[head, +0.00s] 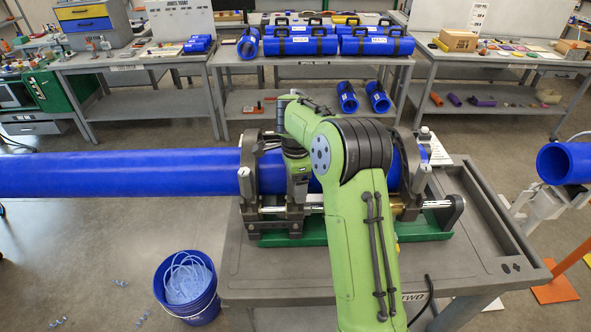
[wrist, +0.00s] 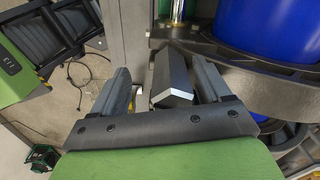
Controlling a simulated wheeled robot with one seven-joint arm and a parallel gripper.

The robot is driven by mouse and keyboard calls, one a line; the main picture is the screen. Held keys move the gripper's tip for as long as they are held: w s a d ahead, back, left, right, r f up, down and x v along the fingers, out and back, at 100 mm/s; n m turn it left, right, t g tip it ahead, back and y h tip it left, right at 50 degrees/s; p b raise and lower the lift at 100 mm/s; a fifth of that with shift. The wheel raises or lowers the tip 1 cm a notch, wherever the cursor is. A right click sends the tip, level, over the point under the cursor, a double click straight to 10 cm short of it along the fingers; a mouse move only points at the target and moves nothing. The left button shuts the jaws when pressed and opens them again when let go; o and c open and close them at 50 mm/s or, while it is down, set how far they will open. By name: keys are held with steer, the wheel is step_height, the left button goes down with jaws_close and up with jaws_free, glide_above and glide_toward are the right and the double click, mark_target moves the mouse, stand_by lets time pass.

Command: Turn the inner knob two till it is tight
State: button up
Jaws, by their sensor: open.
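In the wrist view my gripper (wrist: 162,88) is open, with one dark finger on each side of a grey, flat-faced, bar-like knob (wrist: 174,82). A gap shows between the left finger and the knob; the right finger is close to it, and I cannot tell whether they touch. In the head view my green arm reaches over the pipe fusion machine (head: 420,222) and hides much of its middle, including the knob. I cannot make out the fingertips there. A blue pipe (head: 130,173) lies in the machine's clamps, and it also shows in the wrist view (wrist: 270,28).
The machine stands on a grey cart (head: 480,262) marked TWO. A blue bucket (head: 188,287) of shavings stands on the floor at left. Another blue pipe end (head: 562,163) is at right. Workbenches with blue cases (head: 300,46) line the back. Cables lie on the floor in the wrist view.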

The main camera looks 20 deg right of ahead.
steer(key=shift+w+r, duration=0.2)
steer(key=shift+w, duration=0.2)
steer(key=r+p, duration=0.1)
steer(key=r, duration=0.1)
steer(key=r+p, duration=0.1)
steer(key=p, duration=0.1)
steer(key=w+r+p, duration=0.1)
steer(key=r+p, duration=0.1)
steer(key=shift+d+r, duration=0.1)
steer(key=shift+r, duration=0.2)
steer(key=shift+s+r, duration=0.1)
steer(key=shift+r, duration=0.1)
steer(key=shift+s+f, duration=0.15)
steer(key=shift+s, duration=0.05)
steer(key=shift+f, duration=0.1)
